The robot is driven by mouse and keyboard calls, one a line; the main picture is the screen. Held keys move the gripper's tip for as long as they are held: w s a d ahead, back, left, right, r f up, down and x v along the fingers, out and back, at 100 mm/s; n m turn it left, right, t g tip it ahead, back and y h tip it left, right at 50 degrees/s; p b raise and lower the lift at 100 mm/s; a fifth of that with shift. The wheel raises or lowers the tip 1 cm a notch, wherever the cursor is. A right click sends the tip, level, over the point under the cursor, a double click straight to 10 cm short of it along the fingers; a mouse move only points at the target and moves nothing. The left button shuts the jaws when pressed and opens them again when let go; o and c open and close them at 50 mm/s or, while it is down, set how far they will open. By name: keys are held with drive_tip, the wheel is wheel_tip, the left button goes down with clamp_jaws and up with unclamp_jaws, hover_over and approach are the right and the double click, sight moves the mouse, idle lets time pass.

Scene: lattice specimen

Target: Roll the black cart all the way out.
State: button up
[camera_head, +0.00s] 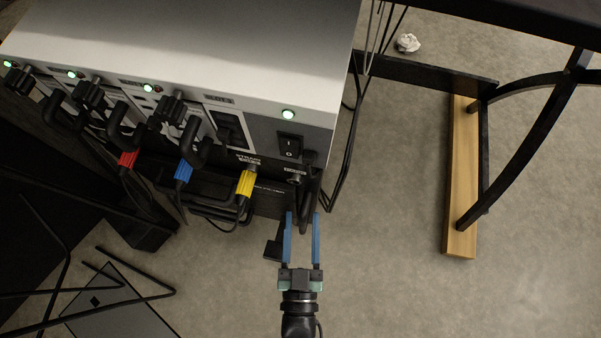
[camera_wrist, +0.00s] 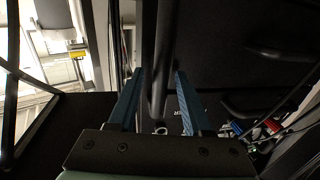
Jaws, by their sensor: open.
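A black panel (camera_head: 272,201) with small lettering sits low under the grey-white machine; I take it as the front of the black cart, though its extent is hidden beneath the machine. A black upright bar (camera_head: 307,190) stands at its right end. My gripper (camera_head: 302,215) is open at that end, its blue fingers pointing toward the machine. In the wrist view, a dark bar (camera_wrist: 158,60) runs between the two fingers of my gripper (camera_wrist: 157,76), with a gap showing beside it. I cannot tell whether either finger touches it. The dark panel (camera_wrist: 235,60) fills the right behind.
The machine (camera_head: 200,50) carries black handles, green lights and red, blue and yellow plugs (camera_head: 246,184). Black table legs with a wooden foot (camera_head: 461,190) stand at right. Bent rods (camera_head: 110,290) lie at lower left. Crumpled paper (camera_head: 407,43) lies behind. Floor between is clear.

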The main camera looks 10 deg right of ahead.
drive_tip(key=p+v, duration=0.3)
drive_tip(key=v, duration=0.9)
drive_tip(key=shift+s+a, duration=0.15)
drive_tip(key=shift+s, duration=0.2)
